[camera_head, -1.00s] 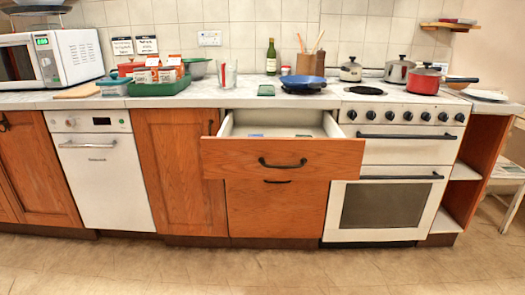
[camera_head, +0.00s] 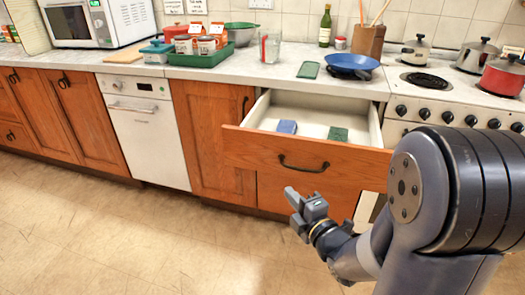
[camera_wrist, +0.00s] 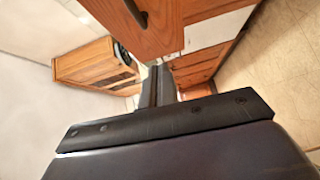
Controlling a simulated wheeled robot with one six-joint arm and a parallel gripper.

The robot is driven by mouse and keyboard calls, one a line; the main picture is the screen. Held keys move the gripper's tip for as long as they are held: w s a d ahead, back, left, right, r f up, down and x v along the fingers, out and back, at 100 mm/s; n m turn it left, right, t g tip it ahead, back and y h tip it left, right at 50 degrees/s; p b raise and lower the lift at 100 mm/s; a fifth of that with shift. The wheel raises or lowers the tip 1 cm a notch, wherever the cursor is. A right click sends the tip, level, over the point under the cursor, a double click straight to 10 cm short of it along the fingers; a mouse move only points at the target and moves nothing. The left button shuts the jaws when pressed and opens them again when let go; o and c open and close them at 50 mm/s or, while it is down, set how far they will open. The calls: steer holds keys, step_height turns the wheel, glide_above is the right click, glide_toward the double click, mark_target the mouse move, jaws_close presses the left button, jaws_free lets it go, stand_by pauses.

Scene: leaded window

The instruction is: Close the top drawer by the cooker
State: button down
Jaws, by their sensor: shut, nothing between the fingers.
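The top drawer (camera_head: 240,147) beside the cooker is pulled out, with a wooden front and a dark curved handle (camera_head: 303,164). A blue item (camera_head: 287,127) and a green item (camera_head: 338,134) lie inside it. The white cooker (camera_head: 450,108) is to its right, partly hidden by my arm. My gripper (camera_head: 290,192) is shut and empty. In the head view it appears just below the drawer handle, in front of the cabinet; I see no contact. In the wrist view, the wooden front (camera_wrist: 175,20) with a dark handle (camera_wrist: 134,12) is at the top, beyond my gripper (camera_wrist: 154,70).
The counter above holds a blue pan (camera_head: 352,63), a green tray (camera_head: 205,62) with boxes, a bottle (camera_head: 325,27) and a white microwave (camera_head: 90,22). A white appliance (camera_head: 150,140) stands left of the drawer unit. The floor (camera_head: 130,240) at the front left is clear.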

steer(key=y, duration=0.1)
glide_toward(266, 155)
steer(key=a, duration=0.4)
steer(key=shift+n, duration=0.4)
steer(key=w, duration=0.2)
steer(key=w+d, duration=0.1)
steer(key=w, duration=0.1)
steer(key=shift+w+r+p, duration=0.15)
steer(key=shift+p, duration=0.15)
steer(key=shift+w+d, duration=0.15)
steer(key=shift+w, duration=0.3)
